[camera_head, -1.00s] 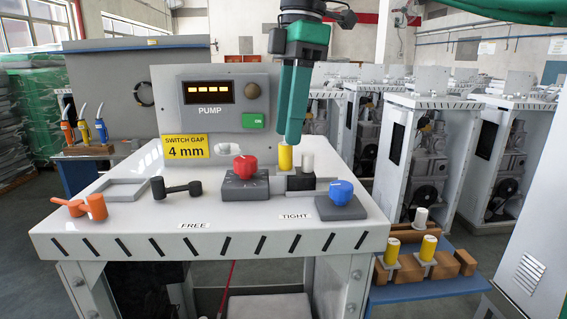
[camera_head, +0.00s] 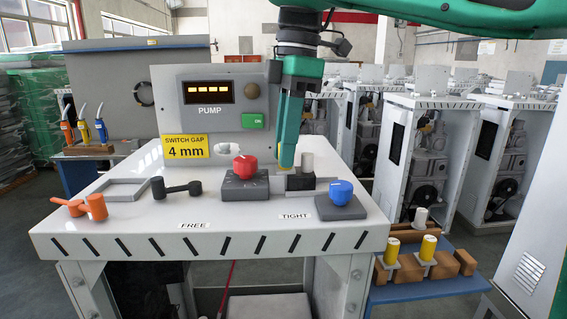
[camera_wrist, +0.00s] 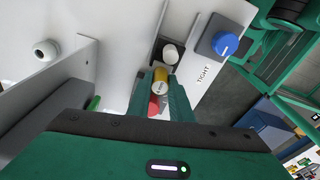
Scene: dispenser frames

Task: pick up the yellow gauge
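The yellow gauge (camera_wrist: 161,79) is a small upright cylinder on the white bench top. It shows between the tips of my green gripper (camera_wrist: 161,92) in the wrist view, close to both fingers. I cannot tell whether the fingers press on it. In the head view my gripper (camera_head: 285,160) points down over the gauge, and only a sliver of yellow (camera_head: 286,169) shows at the fingertips. A white cylinder (camera_head: 307,162) on a black block stands just to its right. It also shows in the wrist view (camera_wrist: 170,54).
A red knob (camera_head: 245,166) on a grey block is left of the gripper; a blue knob (camera_head: 340,191) is front right. The pump panel (camera_head: 207,115) rises behind. An orange handle (camera_head: 95,206) lies far left.

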